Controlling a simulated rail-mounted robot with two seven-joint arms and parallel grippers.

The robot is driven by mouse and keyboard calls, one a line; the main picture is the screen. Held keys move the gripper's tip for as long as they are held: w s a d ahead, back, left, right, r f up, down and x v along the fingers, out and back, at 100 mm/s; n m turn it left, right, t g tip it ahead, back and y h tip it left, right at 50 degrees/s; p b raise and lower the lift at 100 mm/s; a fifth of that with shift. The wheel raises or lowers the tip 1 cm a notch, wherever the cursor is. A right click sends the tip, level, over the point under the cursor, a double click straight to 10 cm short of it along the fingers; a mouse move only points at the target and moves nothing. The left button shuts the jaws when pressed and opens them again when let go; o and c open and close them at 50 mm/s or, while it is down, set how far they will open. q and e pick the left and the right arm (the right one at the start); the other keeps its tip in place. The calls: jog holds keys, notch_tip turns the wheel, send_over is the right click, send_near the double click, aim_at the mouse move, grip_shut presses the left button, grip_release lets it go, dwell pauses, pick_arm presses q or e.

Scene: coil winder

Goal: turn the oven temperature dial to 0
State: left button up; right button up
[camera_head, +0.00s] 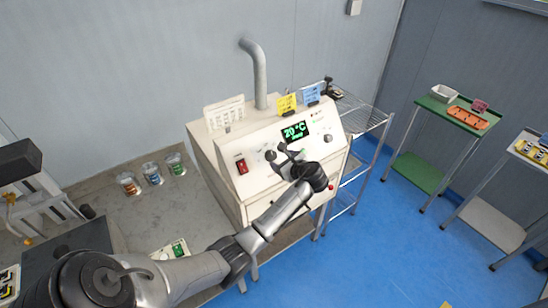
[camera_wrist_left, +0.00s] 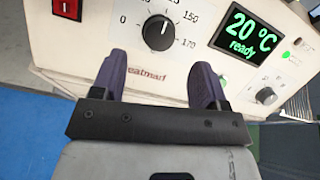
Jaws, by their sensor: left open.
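The cream oven (camera_head: 212,146) stands on the bench. Its black temperature dial (camera_wrist_left: 158,32) sits on the front panel with printed marks including 0, 150 and 170. In the head view my gripper hides most of the dial. My left gripper (camera_head: 286,156) is open and empty in front of the panel. In the left wrist view its purple fingers (camera_wrist_left: 160,80) are spread below the dial, apart from it in the picture. The green display (camera_wrist_left: 245,33) reads 20 °C ready. My right gripper is not in view.
A red switch (camera_head: 242,166) is left of the dial and a smaller knob (camera_head: 328,138) is right of it. Several cans (camera_head: 152,173) stand on the bench at left. A wire rack (camera_head: 360,115) is close on the right.

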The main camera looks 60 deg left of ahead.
aim_at(273, 156)
pick_arm(q)
jog(key=shift+x, duration=3.05)
jog(key=shift+c, duration=0.2)
jog(key=c, duration=0.9)
jog(key=shift+o, duration=0.2)
